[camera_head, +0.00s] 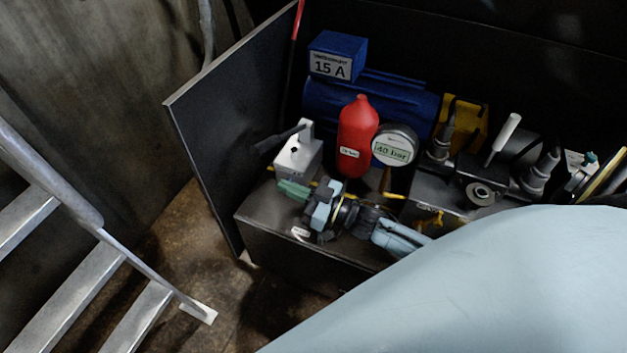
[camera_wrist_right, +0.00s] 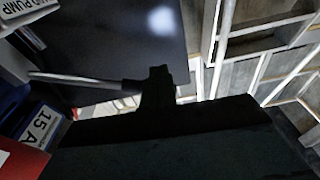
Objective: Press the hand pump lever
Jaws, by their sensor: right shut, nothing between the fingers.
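The hand pump is a light grey block (camera_head: 298,158) on the black cabinet, in the middle of the head view. Its lever (camera_head: 280,139) has a dark handle that points left, out past the block. My right gripper (camera_head: 293,190) is shut and empty, just in front of and below the pump block. In the right wrist view the lever's thin rod (camera_wrist_right: 85,79) runs across from the left. Its end meets dark shapes, and I cannot tell whether my gripper touches it. A corner of the "PUMP" label (camera_wrist_right: 20,10) shows there. My left gripper is not in view.
A red bottle (camera_head: 357,140), a "40 bar" gauge (camera_head: 394,146) and a blue motor (camera_head: 400,100) stand beside and behind the pump. A dark panel (camera_head: 225,120) rises on the left. A metal stair (camera_head: 80,285) is at lower left.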

